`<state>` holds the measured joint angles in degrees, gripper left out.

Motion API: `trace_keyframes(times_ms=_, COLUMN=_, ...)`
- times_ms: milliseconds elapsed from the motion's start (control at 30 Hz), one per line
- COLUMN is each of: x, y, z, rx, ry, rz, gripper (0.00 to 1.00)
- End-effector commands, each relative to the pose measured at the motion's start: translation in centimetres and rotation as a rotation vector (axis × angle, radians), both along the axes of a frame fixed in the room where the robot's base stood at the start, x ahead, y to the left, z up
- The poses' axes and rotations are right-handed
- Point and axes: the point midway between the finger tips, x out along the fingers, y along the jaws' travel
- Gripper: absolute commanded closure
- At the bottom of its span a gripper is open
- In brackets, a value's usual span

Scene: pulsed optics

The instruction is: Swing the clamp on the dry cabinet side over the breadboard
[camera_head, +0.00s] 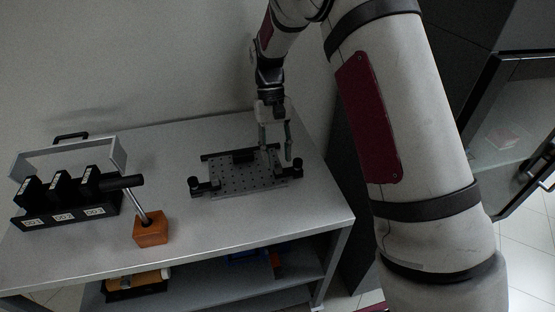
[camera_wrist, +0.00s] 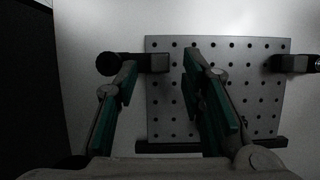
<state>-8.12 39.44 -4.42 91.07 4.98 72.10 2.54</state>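The breadboard (camera_head: 235,178) is a dark perforated plate on the grey table; it also fills the middle of the wrist view (camera_wrist: 260,95). The clamp on the dry cabinet side (camera_head: 297,163) is black, at the plate's right end. In the wrist view this clamp (camera_wrist: 152,62) is at the left, its round knob outside the plate and its arm's end overlapping the plate's edge. My gripper (camera_head: 275,148) is open above that end, fingers pointing down. In the wrist view its fingers (camera_wrist: 160,58) appear either side of the clamp's arm; contact cannot be told.
Another black clamp (camera_head: 203,187) sits at the plate's left end. A black rack (camera_head: 65,210) with labelled modules and an orange block (camera_head: 151,230) with a tilted post stand left on the table (camera_head: 240,230). An open glass-doored cabinet (camera_head: 510,110) stands right.

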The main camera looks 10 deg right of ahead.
Motion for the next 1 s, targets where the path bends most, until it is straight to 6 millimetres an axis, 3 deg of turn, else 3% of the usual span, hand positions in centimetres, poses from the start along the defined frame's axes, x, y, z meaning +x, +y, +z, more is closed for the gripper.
trace_keyframes(times_ms=200, x=1.9, y=0.0, z=4.3, rx=0.001, ry=-0.006, rz=0.0, gripper=0.63)
trace_keyframes(times_ms=433, x=3.3, y=-0.1, z=7.6, rx=0.0, ry=-0.004, rz=-0.001, gripper=0.63)
trace_keyframes(times_ms=1000, x=3.4, y=-0.2, z=9.3, rx=0.0, ry=-0.008, rz=-0.001, gripper=0.63)
